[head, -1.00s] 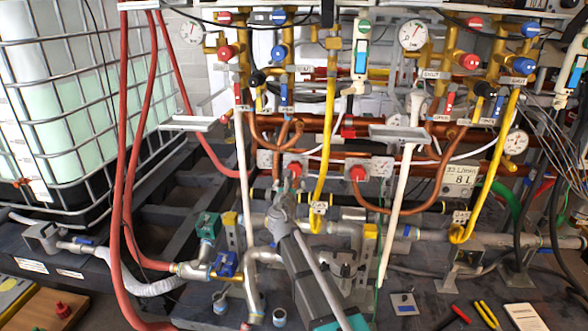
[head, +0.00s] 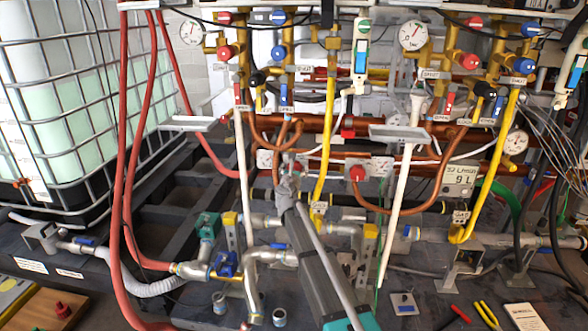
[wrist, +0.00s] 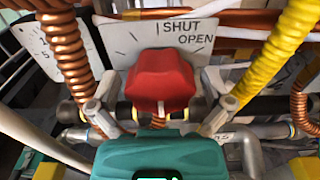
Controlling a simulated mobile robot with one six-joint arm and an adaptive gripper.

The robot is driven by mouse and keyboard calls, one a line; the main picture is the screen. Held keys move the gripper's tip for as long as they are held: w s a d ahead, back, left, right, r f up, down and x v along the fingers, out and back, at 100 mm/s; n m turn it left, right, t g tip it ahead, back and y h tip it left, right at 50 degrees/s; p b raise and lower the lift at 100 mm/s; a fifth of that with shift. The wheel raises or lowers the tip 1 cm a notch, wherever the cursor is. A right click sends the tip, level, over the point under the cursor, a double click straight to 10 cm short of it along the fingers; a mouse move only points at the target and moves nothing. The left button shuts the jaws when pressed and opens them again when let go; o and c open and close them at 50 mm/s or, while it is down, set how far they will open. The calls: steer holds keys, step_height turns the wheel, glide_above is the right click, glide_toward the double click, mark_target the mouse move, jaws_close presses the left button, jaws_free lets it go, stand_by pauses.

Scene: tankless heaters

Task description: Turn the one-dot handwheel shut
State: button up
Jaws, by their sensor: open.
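A red handwheel (wrist: 160,82) with a white mark on its lower front sits close ahead in the wrist view. Behind it is a white plate (wrist: 120,42) with tick marks and the words SHUT and OPEN at upper right. I cannot make out any dot that identifies the wheel. My gripper (wrist: 160,116) is open, with one finger on each side below the wheel; contact is not clear. In the head view my gripper (head: 288,184) covers this wheel, the left one of two. The other red handwheel (head: 357,173) stands to the right on its own plate (head: 381,168).
A copper coil (wrist: 66,55) stands close left of the wheel and a yellow hose (wrist: 278,50) close right. Copper pipes run behind. A display (head: 461,180) at right reads 9 L. A white pipe (head: 400,205) slants down right of my arm.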

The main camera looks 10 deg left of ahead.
steer(key=c, duration=0.9)
steer(key=shift+c, duration=0.2)
steer(key=shift+m, duration=0.3)
